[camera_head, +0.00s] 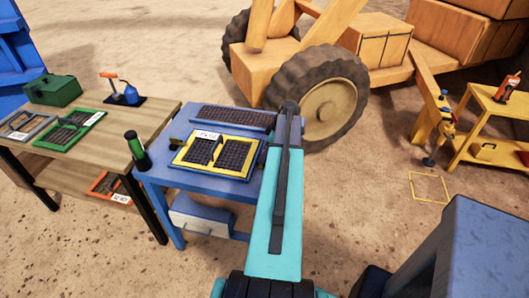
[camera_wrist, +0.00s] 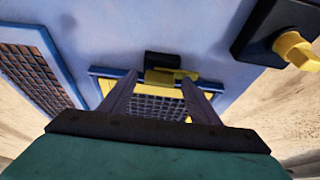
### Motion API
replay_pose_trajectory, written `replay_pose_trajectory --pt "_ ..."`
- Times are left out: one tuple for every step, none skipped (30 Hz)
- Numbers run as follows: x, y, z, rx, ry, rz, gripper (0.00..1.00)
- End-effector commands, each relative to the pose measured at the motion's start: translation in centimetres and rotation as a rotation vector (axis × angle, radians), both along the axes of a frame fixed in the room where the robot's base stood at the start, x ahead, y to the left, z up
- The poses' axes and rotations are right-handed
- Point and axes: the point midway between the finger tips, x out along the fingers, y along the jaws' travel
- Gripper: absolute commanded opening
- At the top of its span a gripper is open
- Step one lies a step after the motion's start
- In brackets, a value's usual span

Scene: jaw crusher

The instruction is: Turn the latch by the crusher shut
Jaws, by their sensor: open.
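In the wrist view a yellow latch piece (camera_wrist: 159,77) sits against a small black block (camera_wrist: 162,59), at the edge of a yellow-framed mesh screen (camera_wrist: 163,103). A thin yellow part of it extends right. My gripper (camera_wrist: 159,84) is open, its two fingers spread either side of the latch and screen edge in the picture. I cannot tell the gap to them, and nothing shows held. In the head view the yellow-framed screen (camera_head: 190,163) lies on the blue table (camera_head: 186,190). My arm hides the gripper there.
A yellow knob on a black base (camera_wrist: 292,47) is at the wrist view's upper right. A large wheel (camera_head: 325,103) is behind; a yellow cart (camera_head: 490,115) stands right.

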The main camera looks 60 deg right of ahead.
Motion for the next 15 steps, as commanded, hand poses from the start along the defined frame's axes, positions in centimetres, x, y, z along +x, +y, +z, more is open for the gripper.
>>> replay_pose_trajectory --pt "0.02 0.01 -0.02 0.0 0.0 0.0 0.56" --pt "0.02 0.01 -0.02 0.0 0.0 0.0 0.56" --pt "0.02 0.02 -0.02 0.0 0.0 0.0 0.56" --pt "0.02 0.02 -0.02 0.0 0.0 0.0 0.56" --pt "0.02 0.02 -0.02 0.0 0.0 0.0 0.56" --pt "0.03 0.02 -0.02 0.0 0.0 0.0 0.56" --pt "0.03 0.02 -0.02 0.0 0.0 0.0 0.53" --pt "0.03 0.02 -0.02 0.0 0.0 0.0 0.48" --pt "0.02 0.03 -0.02 0.0 0.0 0.0 0.41" --pt "0.03 0.03 -0.02 0.0 0.0 0.001 0.36" --pt "0.03 0.02 -0.02 0.0 0.0 0.0 0.31" --pt "0.03 0.03 -0.02 0.001 0.0 0.001 0.24" --pt "0.04 0.04 -0.01 0.001 0.0 0.001 0.19" --pt "0.04 0.04 -0.01 0.001 0.0 0.001 0.15" --pt "-0.02 0.68 0.0 0.001 0.0 0.001 0.15"
